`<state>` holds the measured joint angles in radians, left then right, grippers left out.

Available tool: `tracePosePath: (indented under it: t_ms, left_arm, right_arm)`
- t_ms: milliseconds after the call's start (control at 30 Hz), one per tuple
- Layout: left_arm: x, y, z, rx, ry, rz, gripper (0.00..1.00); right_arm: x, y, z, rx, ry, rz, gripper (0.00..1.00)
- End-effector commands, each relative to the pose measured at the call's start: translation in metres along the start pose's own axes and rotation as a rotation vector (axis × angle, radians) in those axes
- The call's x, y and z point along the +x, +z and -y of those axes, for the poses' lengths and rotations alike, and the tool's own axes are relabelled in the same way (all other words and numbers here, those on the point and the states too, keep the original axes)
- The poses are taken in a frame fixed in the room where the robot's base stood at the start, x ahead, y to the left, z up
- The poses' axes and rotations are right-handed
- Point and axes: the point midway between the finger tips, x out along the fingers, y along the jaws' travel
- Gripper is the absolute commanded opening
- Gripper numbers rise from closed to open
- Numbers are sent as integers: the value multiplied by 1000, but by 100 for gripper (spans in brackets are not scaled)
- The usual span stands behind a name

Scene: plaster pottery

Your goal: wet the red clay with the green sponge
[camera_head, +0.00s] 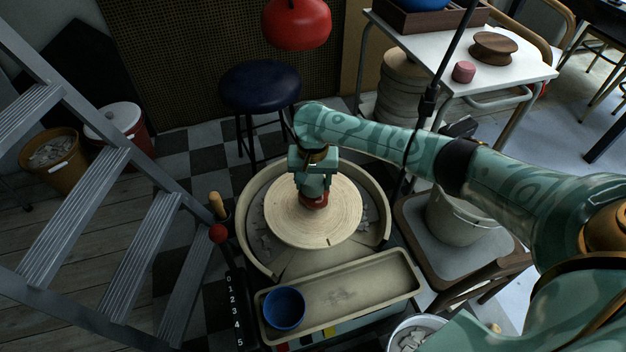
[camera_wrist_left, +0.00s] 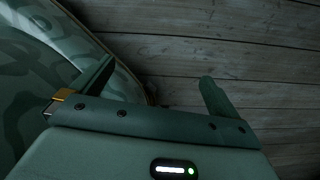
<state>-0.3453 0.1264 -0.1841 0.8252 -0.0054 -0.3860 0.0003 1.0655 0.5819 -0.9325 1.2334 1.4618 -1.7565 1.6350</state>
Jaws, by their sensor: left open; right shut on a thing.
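The red clay (camera_head: 314,201) is a small dark red lump on the pale round wheel head (camera_head: 345,215), mostly hidden under my right gripper (camera_head: 314,190). The right gripper points down from above and is shut on a greenish thing right over the clay. I take it to be the green sponge, though it hardly stands out from the green fingers; whether it touches the clay is hard to tell. My left gripper (camera_wrist_left: 155,85) shows in the left wrist view, open, with nothing between its fingers. It is not in the head view.
A tan tray (camera_head: 385,285) with a blue bowl (camera_head: 284,308) lies in front of the wheel. A grey stepladder (camera_head: 110,215) stands at left, a blue stool (camera_head: 259,88) behind. A red lamp (camera_head: 297,24) hangs above. A white table (camera_head: 520,66) stands at back right.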

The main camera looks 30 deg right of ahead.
Motion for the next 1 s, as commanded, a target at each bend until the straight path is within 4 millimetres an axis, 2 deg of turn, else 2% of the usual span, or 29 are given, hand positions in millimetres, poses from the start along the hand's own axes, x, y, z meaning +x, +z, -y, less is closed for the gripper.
tracePosePath:
  t_ms: [333, 400, 500, 700, 1000]
  left_arm:
    - [0, -2, 1, -3, -1, -6, 100]
    - [3, 1, -6, -18, 10, -6, 100]
    - [-7, 3, -15, -39, 22, -18, 100]
    - [-20, 5, -25, -72, 34, -40, 100]
    - [-43, 2, -29, -94, 36, -70, 100]
  right_arm:
    - [2, 1, -1, 0, 4, 3, 36]
    - [2, 1, -1, 0, 4, 3, 36]
    - [-16, 1, 0, 0, 0, -2, 36]
    - [-36, 0, 0, -1, -1, -3, 36]
    - [-65, 0, 0, 1, -2, -3, 36]
